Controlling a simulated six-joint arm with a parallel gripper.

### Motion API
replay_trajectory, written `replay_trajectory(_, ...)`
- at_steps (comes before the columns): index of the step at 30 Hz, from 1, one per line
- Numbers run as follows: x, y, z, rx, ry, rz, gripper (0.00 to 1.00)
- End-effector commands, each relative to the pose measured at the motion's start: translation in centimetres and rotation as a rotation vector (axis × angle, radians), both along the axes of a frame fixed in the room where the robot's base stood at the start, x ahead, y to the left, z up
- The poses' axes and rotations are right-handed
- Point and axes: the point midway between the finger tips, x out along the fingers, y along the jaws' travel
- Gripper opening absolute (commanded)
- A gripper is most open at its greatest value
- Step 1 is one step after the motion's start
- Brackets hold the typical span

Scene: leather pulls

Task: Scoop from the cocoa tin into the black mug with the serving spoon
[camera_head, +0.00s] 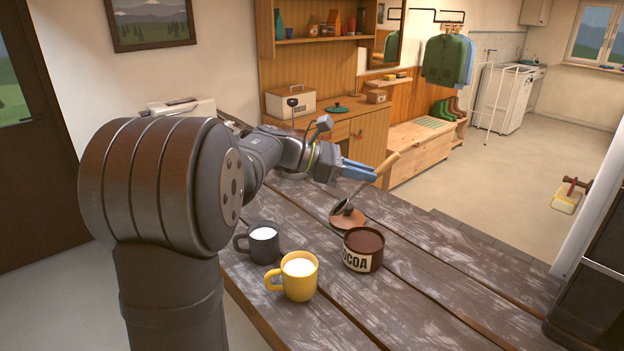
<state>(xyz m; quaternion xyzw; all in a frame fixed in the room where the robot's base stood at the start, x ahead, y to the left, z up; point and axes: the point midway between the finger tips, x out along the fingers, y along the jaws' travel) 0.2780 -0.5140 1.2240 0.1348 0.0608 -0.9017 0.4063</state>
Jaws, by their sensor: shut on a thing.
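The cocoa tin (357,262) stands open on the plank table, with brown powder inside and a COCOA label. The black mug (262,248) stands to its left, dark grey, with white contents. My gripper (374,174) has blue fingers shut on the wooden handle of the serving spoon (366,186). The spoon tilts, its metal shaft running down and left from the fingers. Its bowl end appears over or beside a brown round lid (347,222) behind the tin. I cannot tell whether the spoon touches the lid or carries anything.
A yellow mug (299,281) with white contents stands in front of the black mug, left of the tin. The table (445,275) is clear to the right of the tin. A wooden cabinet and bench (425,150) stand beyond the table.

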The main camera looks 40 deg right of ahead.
Motion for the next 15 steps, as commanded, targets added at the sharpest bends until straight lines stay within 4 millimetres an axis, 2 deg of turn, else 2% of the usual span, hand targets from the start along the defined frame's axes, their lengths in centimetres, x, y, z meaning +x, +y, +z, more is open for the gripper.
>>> replay_trajectory(1,-1.5,-0.5,0.7,-0.012,0.009,-0.02,0.0)
replay_trajectory(3,-3.0,-0.8,1.4,-0.025,0.021,-0.038,0.0)
replay_trajectory(6,-4.3,-1.2,2.0,-0.036,0.033,-0.055,0.0)
replay_trajectory(10,-4.8,-1.3,2.0,-0.041,0.041,-0.062,0.0)
replay_trajectory(15,-4.8,-1.3,0.9,-0.041,0.042,-0.061,0.0)
